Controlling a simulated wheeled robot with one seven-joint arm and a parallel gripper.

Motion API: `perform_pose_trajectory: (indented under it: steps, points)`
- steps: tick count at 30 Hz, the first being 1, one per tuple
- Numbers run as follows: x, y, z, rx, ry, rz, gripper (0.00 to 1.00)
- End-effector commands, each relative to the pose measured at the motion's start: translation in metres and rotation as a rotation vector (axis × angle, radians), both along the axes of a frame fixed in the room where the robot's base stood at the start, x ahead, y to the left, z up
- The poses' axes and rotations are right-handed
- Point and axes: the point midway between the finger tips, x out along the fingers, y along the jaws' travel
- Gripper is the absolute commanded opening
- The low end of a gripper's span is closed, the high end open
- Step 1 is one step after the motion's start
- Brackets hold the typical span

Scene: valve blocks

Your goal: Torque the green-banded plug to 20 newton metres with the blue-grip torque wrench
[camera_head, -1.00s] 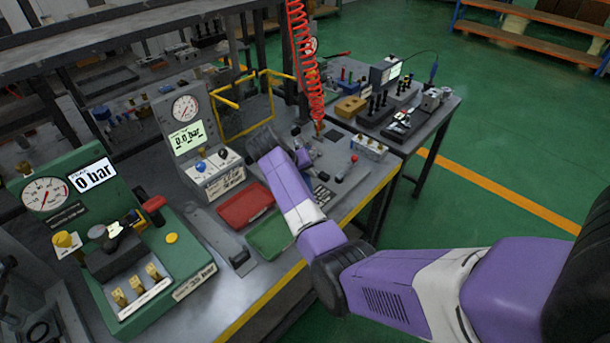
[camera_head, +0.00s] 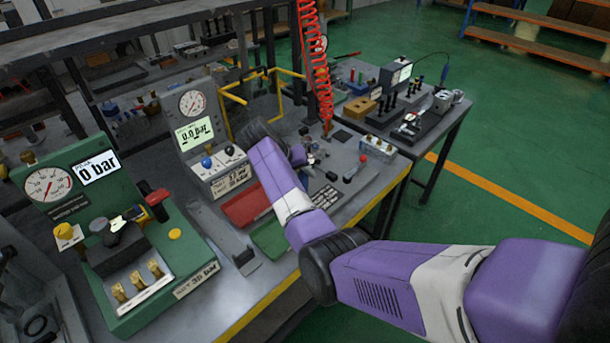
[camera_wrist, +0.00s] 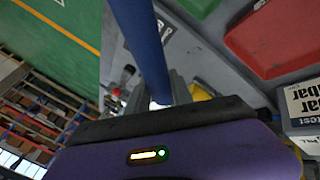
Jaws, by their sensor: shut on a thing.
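My gripper (camera_wrist: 152,95) is shut on a long blue bar, which looks like the blue grip of the torque wrench (camera_wrist: 143,40). The bar runs up out of the wrist view's top edge. Small metal parts lie near my gripper there. No green band can be made out on any plug.
A red tray (camera_head: 243,207) and a green tray (camera_head: 268,236) lie left of my arm. A green pressure rig (camera_head: 150,262) stands at the left, a grey gauge stand (camera_head: 197,130) behind the trays. A red coiled hose (camera_head: 315,70) hangs near my gripper. Green floor is clear at right.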

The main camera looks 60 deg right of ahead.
Motion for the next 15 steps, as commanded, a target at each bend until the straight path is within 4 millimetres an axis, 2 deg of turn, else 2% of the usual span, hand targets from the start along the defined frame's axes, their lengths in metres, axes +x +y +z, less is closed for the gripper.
perform_pose_trajectory:
  steps: [15]
  points:
    - [0.0091,0.0024,-0.0001,-0.002,-0.004,-0.052,0.0]
